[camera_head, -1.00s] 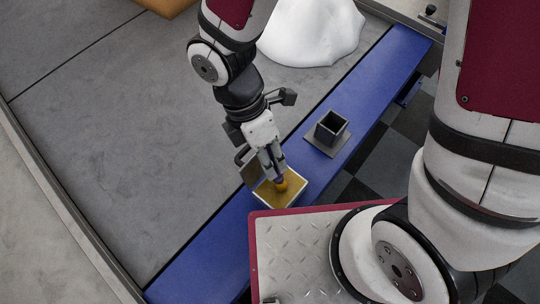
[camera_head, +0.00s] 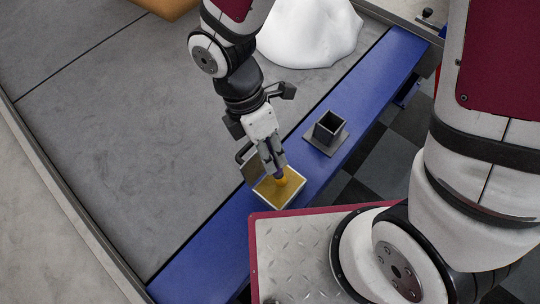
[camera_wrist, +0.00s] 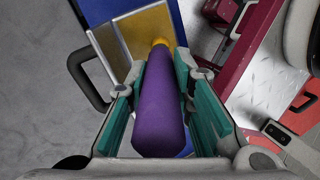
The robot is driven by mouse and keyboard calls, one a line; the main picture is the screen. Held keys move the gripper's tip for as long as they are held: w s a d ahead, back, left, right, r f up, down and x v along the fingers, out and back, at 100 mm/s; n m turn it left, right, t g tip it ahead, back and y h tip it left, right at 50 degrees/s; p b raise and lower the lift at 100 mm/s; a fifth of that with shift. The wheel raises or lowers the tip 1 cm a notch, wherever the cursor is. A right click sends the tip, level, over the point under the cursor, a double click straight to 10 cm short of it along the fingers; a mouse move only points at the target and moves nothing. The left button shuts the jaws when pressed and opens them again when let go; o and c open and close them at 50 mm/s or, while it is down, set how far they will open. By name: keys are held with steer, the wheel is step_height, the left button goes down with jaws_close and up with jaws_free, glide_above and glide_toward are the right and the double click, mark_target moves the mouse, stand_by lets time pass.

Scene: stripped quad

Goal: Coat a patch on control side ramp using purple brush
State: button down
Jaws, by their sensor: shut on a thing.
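My gripper (camera_head: 277,164) is shut on the purple brush, whose thick purple handle (camera_wrist: 160,112) lies between the teal finger pads in the wrist view. The brush's yellow-orange end (camera_head: 283,178) points down at the shallow yellow-filled tray (camera_head: 263,199); I cannot tell whether it touches the filling. The tray also shows in the wrist view (camera_wrist: 148,28). A raised plate with a black handle (camera_head: 252,169) stands at the tray's left side. I cannot tell which surface is the control side ramp.
The tray sits on a long blue bench (camera_head: 367,72). A dark square open holder (camera_head: 327,130) stands farther along it. A white mound (camera_head: 308,32) and an orange-brown block (camera_head: 166,6) lie on the grey floor (camera_head: 110,140), which is otherwise clear.

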steer(key=shift+r+p, duration=1.4)
steer(key=shift+r, duration=1.25)
